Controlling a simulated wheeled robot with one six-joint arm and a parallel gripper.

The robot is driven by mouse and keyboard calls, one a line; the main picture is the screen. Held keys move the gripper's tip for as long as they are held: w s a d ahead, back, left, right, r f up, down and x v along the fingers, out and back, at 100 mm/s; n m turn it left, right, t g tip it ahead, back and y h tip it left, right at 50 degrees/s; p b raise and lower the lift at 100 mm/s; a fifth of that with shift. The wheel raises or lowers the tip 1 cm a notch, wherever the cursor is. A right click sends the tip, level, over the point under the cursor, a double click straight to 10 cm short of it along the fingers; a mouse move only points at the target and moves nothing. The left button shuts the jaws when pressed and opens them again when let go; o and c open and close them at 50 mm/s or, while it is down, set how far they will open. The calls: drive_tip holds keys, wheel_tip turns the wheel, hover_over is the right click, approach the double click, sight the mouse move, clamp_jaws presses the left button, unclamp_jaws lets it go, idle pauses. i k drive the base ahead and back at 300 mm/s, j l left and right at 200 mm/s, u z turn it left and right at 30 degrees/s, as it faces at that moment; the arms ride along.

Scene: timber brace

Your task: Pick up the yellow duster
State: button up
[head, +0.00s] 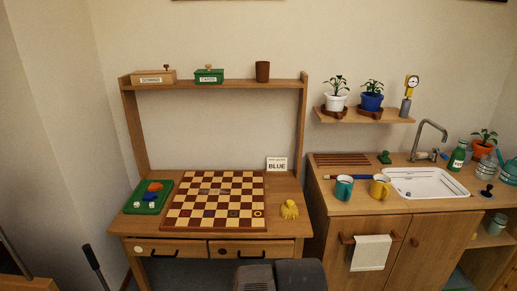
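The yellow duster (289,210) is a small crumpled yellow heap. It lies on the wooden desk (283,228), just right of the checkered game board, near the front right corner. Nothing covers it. Dark grey parts, likely of my own arm, show at the bottom edge in front of the desk, below the duster. No fingers of my gripper show, and nothing touches the duster.
The game board (213,201) with a few pieces fills the desk's middle. A green tray (148,197) is at its left, a "BLUE" card (277,164) behind. An upper shelf (225,84) spans above. Right stands a sink counter (337,207) with teal (344,188) and yellow (380,187) mugs.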

sight(289, 209)
drive_tip(key=i, duration=1.6)
drive_tip(key=l+z, duration=0.05)
drive_tip(key=l, duration=0.05)
